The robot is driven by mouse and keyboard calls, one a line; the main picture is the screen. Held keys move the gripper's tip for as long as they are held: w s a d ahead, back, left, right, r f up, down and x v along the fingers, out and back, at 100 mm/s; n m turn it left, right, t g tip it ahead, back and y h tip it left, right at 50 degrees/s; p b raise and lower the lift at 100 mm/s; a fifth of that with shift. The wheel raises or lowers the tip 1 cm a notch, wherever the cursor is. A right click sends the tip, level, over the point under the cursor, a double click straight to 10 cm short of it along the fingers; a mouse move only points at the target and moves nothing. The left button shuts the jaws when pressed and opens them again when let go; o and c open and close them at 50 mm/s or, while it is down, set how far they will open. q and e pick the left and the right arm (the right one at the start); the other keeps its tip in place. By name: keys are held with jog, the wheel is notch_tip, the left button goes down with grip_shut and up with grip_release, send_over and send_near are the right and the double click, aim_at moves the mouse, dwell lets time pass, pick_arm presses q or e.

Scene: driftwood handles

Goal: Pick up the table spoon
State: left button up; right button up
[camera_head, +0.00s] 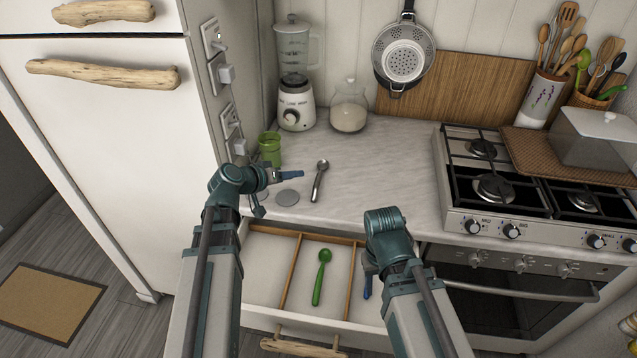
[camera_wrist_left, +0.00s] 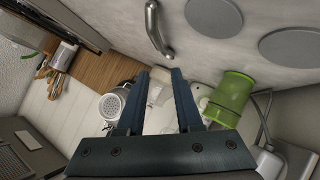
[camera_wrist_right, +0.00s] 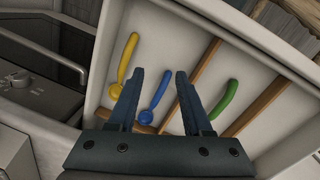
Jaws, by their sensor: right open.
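My left gripper (camera_head: 287,183) is over the counter, left of this spoon, open and empty. In the open drawer lies a green spoon (camera_head: 321,275), also in the right wrist view (camera_wrist_right: 227,100). That view also shows a blue spoon (camera_wrist_right: 154,95) and a yellow spoon (camera_wrist_right: 127,60) in another compartment. My right gripper (camera_wrist_right: 158,76) is open above the drawer, the blue spoon showing between its fingers. In the head view my wrist hides much of it.
Wooden dividers (camera_head: 292,270) split the drawer. A green cup (camera_head: 270,149), a blender (camera_head: 295,85) and a glass jar (camera_head: 349,112) stand at the back of the counter. A gas stove (camera_head: 468,222) is at right, a white fridge (camera_head: 110,120) at left.

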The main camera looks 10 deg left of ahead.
aim_at(317, 176)
pick_arm(q)
jog(key=b+x, duration=0.2)
jog(key=x, duration=0.3)
jog(key=shift+f, duration=0.2)
jog(key=shift+w+d+f, duration=0.2)
jog(key=shift+w+d, duration=0.15)
jog(key=shift+w, duration=0.15)
pick_arm(e)
jog(key=shift+f, duration=1.7)
pick_arm(q)
jog(key=shift+f+b, duration=0.1)
jog(key=shift+b, duration=0.25)
jog(key=b+x, duration=0.2)
jog(key=x, duration=0.2)
jog(key=shift+s+d+f+b, duration=0.15)
jog(key=shift+f+b, duration=0.25)
pick_arm(e)
notch_tip(317, 176, down, 3)
pick_arm(q)
jog(key=shift+w+d+f, duration=0.15)
jog(key=shift+w+d, duration=0.1)
jog(key=shift+w, duration=0.15)
pick_arm(e)
jog(key=shift+f, duration=0.15)
pick_arm(q)
jog(key=shift+s, duration=0.1)
grip_shut()
